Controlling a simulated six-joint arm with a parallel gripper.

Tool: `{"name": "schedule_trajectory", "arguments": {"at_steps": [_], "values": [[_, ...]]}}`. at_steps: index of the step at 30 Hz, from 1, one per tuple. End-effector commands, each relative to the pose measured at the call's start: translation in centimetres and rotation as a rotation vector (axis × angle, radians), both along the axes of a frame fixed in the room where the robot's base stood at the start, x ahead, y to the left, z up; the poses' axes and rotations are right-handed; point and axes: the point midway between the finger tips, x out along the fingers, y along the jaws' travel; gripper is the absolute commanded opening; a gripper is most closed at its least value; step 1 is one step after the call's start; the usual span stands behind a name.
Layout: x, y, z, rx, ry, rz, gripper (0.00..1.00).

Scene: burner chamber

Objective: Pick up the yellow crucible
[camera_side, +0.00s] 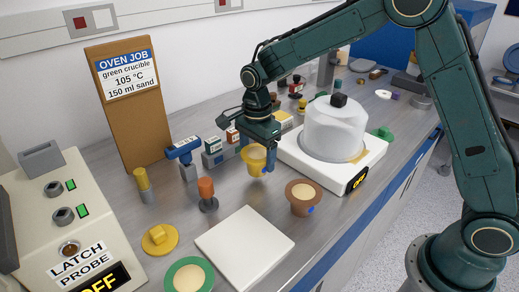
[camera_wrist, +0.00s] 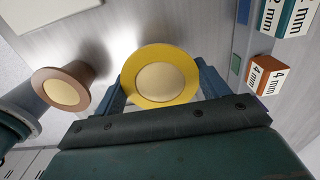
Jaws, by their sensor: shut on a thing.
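The yellow crucible (camera_side: 255,160) holds pale sand-coloured contents and has a wide yellow rim. My gripper (camera_side: 262,158) is shut on it, with a blue finger on its near side in the side view. In the wrist view the yellow crucible (camera_wrist: 160,76) sits between the two blue fingers of my gripper (camera_wrist: 160,88), its round opening facing the camera. In the side view it appears upright and a little above the bench, though the exact gap is hard to tell.
A brown crucible (camera_side: 303,196) stands close by at right, also in the wrist view (camera_wrist: 62,88). A green crucible (camera_side: 188,276) is at front. A white square plate (camera_side: 244,247) lies bare. A covered burner unit (camera_side: 335,128), marked OFF, stands behind right. An orange-topped peg (camera_side: 206,190) stands left.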

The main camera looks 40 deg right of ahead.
Motion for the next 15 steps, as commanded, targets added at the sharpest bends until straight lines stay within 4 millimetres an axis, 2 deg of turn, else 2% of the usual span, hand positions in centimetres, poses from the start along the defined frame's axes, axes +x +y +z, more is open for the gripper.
{"name": "schedule_trajectory", "arguments": {"at_steps": [15], "values": [[0.1, 0.0, 10.6, 0.002, -0.006, 0.0, 0.5]]}}
